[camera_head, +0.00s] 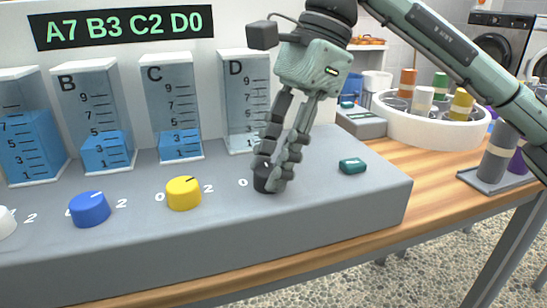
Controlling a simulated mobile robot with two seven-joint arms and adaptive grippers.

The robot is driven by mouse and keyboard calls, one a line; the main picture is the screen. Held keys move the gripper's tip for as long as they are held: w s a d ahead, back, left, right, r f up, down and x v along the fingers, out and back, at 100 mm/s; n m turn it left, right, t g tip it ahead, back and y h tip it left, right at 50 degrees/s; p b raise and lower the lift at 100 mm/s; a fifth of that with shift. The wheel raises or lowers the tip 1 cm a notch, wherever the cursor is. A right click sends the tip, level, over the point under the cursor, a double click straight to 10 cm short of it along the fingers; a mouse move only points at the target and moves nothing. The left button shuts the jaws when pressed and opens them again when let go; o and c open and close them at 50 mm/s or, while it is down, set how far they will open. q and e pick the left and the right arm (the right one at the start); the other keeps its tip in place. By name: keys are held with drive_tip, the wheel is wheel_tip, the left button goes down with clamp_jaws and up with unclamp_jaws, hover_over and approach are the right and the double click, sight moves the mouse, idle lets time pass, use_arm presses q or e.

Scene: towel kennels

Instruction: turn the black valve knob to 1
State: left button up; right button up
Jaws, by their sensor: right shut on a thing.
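The black valve knob (265,179) sits on the sloped grey panel in front of tank D (244,105). My right gripper (269,176) points down and is shut on the black knob. Its fingers cover most of the knob, so its pointer is hidden. A printed 0 shows to the knob's left; the other numbers around it are hidden. Tank D looks empty. The display (124,27) reads A7 B3 C2 D0. My left gripper is not in view.
A yellow knob (184,193), a blue knob (89,209) and a partly cut-off white knob (5,222) stand to the left. Tanks B (92,120) and C (172,110) hold blue liquid. A green button (353,166) lies right of the gripper. A white round tray (430,130) stands behind.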

idle(0.5)
drive_tip(key=o, duration=1.2)
drive_tip(key=shift+c, duration=0.2)
drive_tip(key=shift+r, duration=0.1)
drive_tip(key=v, duration=1.1)
drive_tip(key=shift+w+d+r, duration=0.15)
drive_tip(key=shift+d+r, duration=0.05)
drive_tip(key=shift+r, duration=0.15)
